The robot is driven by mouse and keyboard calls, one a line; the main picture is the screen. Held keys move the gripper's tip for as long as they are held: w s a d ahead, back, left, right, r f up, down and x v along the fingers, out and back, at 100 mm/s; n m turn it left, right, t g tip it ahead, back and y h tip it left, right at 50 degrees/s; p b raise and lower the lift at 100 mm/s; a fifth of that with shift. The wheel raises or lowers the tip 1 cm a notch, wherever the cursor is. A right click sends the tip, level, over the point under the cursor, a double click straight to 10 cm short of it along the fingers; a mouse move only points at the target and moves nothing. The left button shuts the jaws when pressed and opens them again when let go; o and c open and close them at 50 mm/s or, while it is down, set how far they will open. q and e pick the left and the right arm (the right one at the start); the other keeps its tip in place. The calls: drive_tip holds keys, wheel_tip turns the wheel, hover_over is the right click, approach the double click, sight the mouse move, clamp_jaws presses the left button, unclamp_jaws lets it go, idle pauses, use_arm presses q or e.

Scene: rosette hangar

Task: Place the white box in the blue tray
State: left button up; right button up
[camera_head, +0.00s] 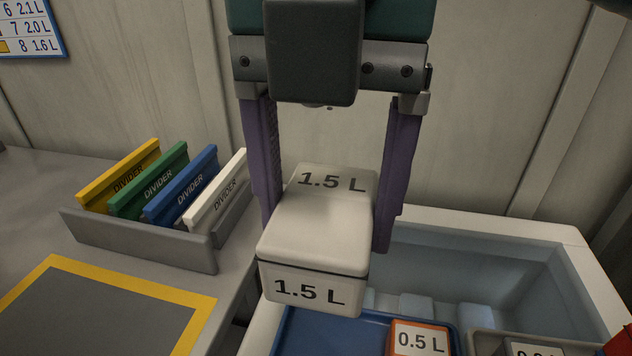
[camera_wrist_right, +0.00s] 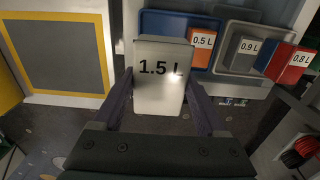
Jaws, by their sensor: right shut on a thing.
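The white box (camera_head: 312,236), labelled 1.5 L, is held between the purple fingers of my right gripper (camera_head: 335,210), which is shut on it. It also shows in the right wrist view (camera_wrist_right: 160,85) between the same fingers (camera_wrist_right: 160,100). The blue tray (camera_head: 322,332) lies below the box inside a white bin, partly hidden by the box; its edge also shows in the right wrist view (camera_wrist_right: 152,22). An orange 0.5 L box (camera_head: 418,338) sits in the blue tray at its right side. The box is above the tray, apart from it. My left gripper is not in view.
A rack of dividers (camera_head: 140,240) and a yellow-edged mat (camera_head: 110,285) lie left.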

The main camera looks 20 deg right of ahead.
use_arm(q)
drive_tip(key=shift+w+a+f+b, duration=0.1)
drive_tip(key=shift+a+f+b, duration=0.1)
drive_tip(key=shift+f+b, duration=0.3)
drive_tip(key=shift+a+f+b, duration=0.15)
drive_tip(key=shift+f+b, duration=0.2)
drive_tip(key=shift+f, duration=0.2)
use_arm(e)
wheel_tip(320, 180, down, 13)
drive_tip(key=shift+a+f, duration=0.15)
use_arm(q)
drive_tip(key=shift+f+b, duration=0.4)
use_arm(e)
wheel_tip(320, 180, down, 4)
drive_tip(key=shift+f, duration=0.1)
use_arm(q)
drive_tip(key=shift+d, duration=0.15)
use_arm(e)
drive_tip(key=shift+f, duration=0.3)
drive_tip(key=shift+f, duration=0.1)
drive_tip(key=o, duration=1.4)
drive_tip(key=shift+o, duration=0.2)
